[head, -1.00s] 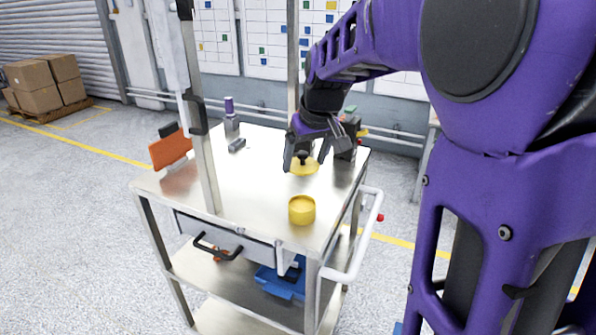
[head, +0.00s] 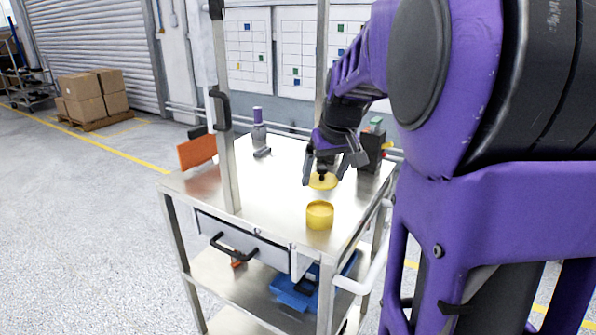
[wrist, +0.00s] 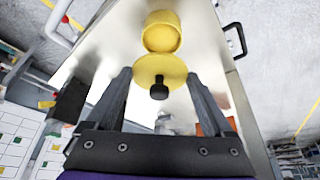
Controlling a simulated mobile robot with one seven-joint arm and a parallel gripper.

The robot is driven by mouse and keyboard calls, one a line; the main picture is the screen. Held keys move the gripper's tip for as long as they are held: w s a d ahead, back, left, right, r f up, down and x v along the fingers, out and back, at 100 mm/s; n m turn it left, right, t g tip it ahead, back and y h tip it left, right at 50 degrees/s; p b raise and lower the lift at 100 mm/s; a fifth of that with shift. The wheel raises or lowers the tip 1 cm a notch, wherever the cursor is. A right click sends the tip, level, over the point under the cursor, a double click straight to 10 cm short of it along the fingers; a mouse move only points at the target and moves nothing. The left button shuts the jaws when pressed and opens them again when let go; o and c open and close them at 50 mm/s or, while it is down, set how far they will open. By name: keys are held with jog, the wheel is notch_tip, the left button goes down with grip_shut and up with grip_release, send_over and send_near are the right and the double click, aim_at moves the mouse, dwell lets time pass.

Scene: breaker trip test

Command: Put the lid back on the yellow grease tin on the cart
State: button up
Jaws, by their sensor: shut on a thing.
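The yellow grease tin (head: 320,216) stands open on the cart top near its front right corner. In the wrist view the tin (wrist: 161,34) is just beyond the lid. The round yellow lid (head: 322,182), with a black knob on top, is behind the tin in the head view. In the wrist view the lid (wrist: 160,70) lies between my fingertips, knob towards me. My gripper (head: 333,172) is shut on the lid, one finger on each side; finger contact is hard to see. I cannot tell whether the lid touches the cart top.
The metal cart (head: 270,190) has an upright post at its left front and a white handle at right. The middle of the top is clear.

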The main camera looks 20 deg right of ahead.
jog(key=shift+f+b, duration=2.1)
jog(key=shift+f, duration=0.85)
jog(key=shift+f, duration=0.15)
jog(key=o, duration=1.2)
jog(key=shift+r+p, duration=2.7)
jog(key=shift+r, duration=0.85)
grip_shut()
